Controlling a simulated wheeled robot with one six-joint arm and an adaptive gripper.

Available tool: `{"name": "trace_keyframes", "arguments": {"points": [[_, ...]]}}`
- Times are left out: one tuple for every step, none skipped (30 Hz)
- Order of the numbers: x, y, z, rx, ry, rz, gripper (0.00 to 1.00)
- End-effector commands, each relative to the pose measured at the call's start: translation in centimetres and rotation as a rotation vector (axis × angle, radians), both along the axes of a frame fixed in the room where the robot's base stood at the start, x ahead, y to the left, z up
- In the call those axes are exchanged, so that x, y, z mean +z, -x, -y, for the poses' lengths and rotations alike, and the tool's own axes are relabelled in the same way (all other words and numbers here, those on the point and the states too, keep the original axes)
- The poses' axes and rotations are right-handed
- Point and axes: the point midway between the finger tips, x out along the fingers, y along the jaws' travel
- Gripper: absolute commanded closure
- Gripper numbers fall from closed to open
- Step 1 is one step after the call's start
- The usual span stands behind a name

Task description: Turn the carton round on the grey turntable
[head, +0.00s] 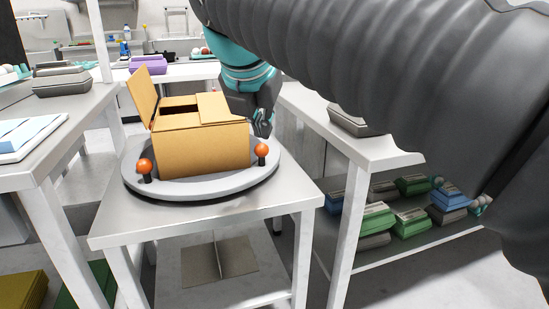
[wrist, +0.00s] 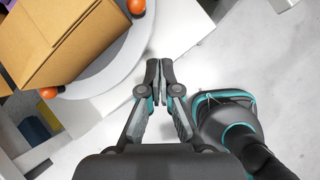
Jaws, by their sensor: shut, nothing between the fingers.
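The orange-brown cardboard carton (head: 205,150) sits on the round grey turntable (head: 205,187), one flap standing up at its left. The turntable has two orange knobs on dark posts, a left knob (head: 145,166) and a right knob (head: 262,150). My gripper (head: 263,126) is at the carton's right, just behind the right knob, partly hidden by my arm. In the wrist view my gripper (wrist: 160,68) is shut and empty, its tips beside the turntable's rim (wrist: 112,72). The carton (wrist: 62,40) and a knob (wrist: 137,6) lie left of the tips, apart from them.
The turntable stands on a small grey table (head: 215,222). A left bench (head: 35,160) holds a grey egg box (head: 62,85). A right bench (head: 350,148) has several green, blue and grey boxes on its lower shelf. A purple box (head: 150,65) stands at the back.

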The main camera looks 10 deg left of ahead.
Motion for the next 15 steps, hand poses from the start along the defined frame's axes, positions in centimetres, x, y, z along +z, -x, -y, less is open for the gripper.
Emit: {"name": "trace_keyframes", "arguments": {"points": [[0.0,0.2,-1.2,0.056,0.033,0.009,1.00],[0.1,0.3,-1.6,0.083,0.052,0.013,1.00],[0.2,0.3,-2.1,0.113,0.072,0.018,1.00],[0.3,0.4,-2.4,0.131,0.082,0.021,1.00],[0.4,0.4,-2.6,0.144,0.091,0.023,1.00],[0.3,0.4,-2.8,0.157,0.099,0.025,1.00],[0.2,0.3,-2.9,0.162,0.104,0.025,1.00],[0.1,0.2,-2.9,0.165,0.106,0.026,1.00],[-0.2,0.0,-2.9,0.166,0.108,0.025,1.00],[-0.5,-0.2,-2.9,0.166,0.109,0.025,1.00],[-0.8,-0.4,-2.9,0.164,0.109,0.025,1.00],[-1.4,-0.8,-2.9,0.163,0.109,0.024,1.00],[-1.8,-1.0,-2.9,0.163,0.109,0.024,1.00],[-2.3,-1.3,-2.9,0.163,0.109,0.024,1.00],[-2.9,-1.8,-2.9,0.162,0.109,0.024,1.00]]}}
